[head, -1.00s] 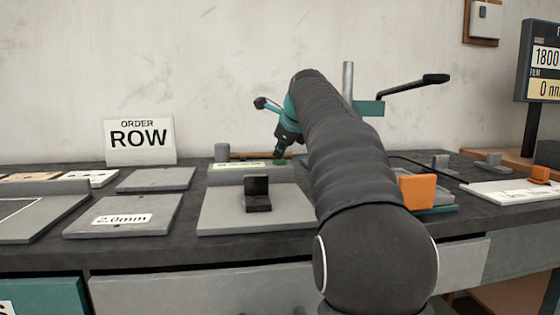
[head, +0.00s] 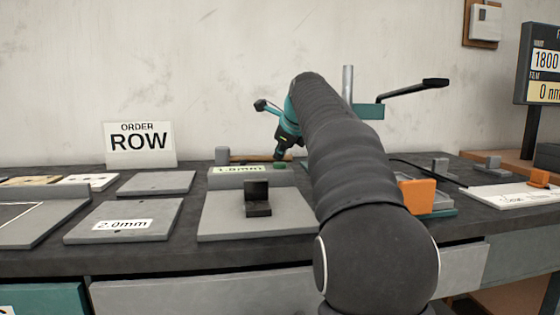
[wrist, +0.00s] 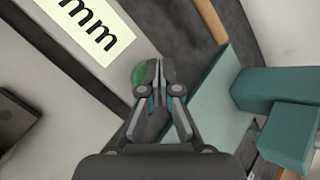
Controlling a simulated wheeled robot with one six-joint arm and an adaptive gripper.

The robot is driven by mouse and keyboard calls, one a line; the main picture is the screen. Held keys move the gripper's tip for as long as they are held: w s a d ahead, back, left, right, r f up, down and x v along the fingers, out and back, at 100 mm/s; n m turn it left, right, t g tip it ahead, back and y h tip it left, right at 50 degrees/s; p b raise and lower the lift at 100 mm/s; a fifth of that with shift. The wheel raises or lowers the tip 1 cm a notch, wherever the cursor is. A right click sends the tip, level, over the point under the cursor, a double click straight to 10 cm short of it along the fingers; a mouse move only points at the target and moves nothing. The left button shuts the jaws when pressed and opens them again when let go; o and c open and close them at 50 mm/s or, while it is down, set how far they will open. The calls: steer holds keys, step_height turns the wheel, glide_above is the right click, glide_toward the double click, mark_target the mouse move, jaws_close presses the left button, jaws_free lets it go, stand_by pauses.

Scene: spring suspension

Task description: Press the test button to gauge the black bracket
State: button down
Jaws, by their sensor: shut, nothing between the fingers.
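The black bracket (head: 257,202) stands on the flat grey plate (head: 222,222) of the gauge, its upright part at the back. It also shows at the left edge of the wrist view (wrist: 14,118). Behind it, the raised grey block carries a pale label (head: 240,170) that reads about 1.0mm or 1.8mm. The green test button (head: 280,165) is at the right end of this block. My gripper (head: 281,154) is shut and empty, pointing down at the button. In the wrist view the fingertips (wrist: 154,70) partly cover the button (wrist: 138,76); contact is unclear.
A plate marked 2.0mm (head: 122,222) lies to the left, before an ORDER ROW sign (head: 139,142). A teal press with a black lever (head: 405,88) stands behind my arm. An orange block (head: 417,195) is to the right. A monitor (head: 543,62) stands far right.

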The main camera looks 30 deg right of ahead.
mark_target(280, 163)
steer(key=shift+r+p, duration=0.35)
steer(key=shift+r, duration=0.15)
step_height(280, 163, up, 3)
steer(key=shift+f+p, duration=0.1)
steer(key=shift+p, duration=1.15)
steer(key=shift+r, duration=1.05)
